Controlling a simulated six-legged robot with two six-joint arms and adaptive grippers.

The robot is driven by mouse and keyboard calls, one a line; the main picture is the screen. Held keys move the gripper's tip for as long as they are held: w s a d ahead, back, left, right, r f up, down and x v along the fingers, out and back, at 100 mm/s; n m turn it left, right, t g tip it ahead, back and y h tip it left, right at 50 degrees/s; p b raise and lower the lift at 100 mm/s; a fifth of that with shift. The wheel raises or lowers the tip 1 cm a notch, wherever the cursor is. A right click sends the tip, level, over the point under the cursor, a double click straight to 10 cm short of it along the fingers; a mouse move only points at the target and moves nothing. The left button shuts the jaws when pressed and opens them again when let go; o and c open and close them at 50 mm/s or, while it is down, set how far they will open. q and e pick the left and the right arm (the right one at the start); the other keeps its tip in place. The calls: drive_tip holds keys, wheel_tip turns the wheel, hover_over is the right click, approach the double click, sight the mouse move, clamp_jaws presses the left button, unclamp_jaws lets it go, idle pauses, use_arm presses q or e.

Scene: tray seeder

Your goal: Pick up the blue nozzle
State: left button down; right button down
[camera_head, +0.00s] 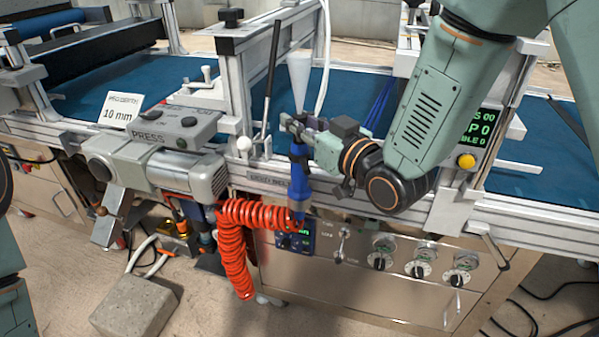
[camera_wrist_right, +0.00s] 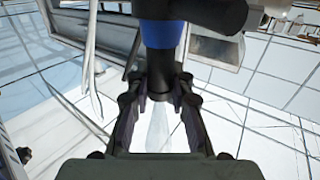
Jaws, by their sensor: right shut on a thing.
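The blue nozzle (camera_head: 299,172) is upright at the front edge of the machine, with a coiled orange-red hose (camera_head: 243,217) running from its lower end. My right gripper (camera_head: 296,130) comes in from the right and is shut on the upper part of the nozzle. In the right wrist view, the blue band and dark neck of the nozzle (camera_wrist_right: 160,36) sit between the fingers of my right gripper (camera_wrist_right: 162,95). A pale translucent cone (camera_head: 299,77) shows above the gripper in the head view. My left gripper is not in view.
The machine's metal rail and blue belt (camera_head: 345,92) lie behind the nozzle. A grey press unit (camera_head: 165,165) stands to the left, and a control panel with knobs (camera_head: 420,270) is below. An upright lever (camera_head: 270,80) stands close behind the gripper. A concrete block (camera_head: 133,306) lies on the floor.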

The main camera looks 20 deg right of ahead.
drive_tip(key=shift+r, duration=0.1)
idle(0.6)
wheel_tip(320, 180, up, 10)
drive_tip(key=p, duration=0.3)
drive_tip(key=shift+p, duration=0.3)
wheel_tip(320, 180, up, 9)
drive_tip(key=p, duration=0.8)
idle(0.5)
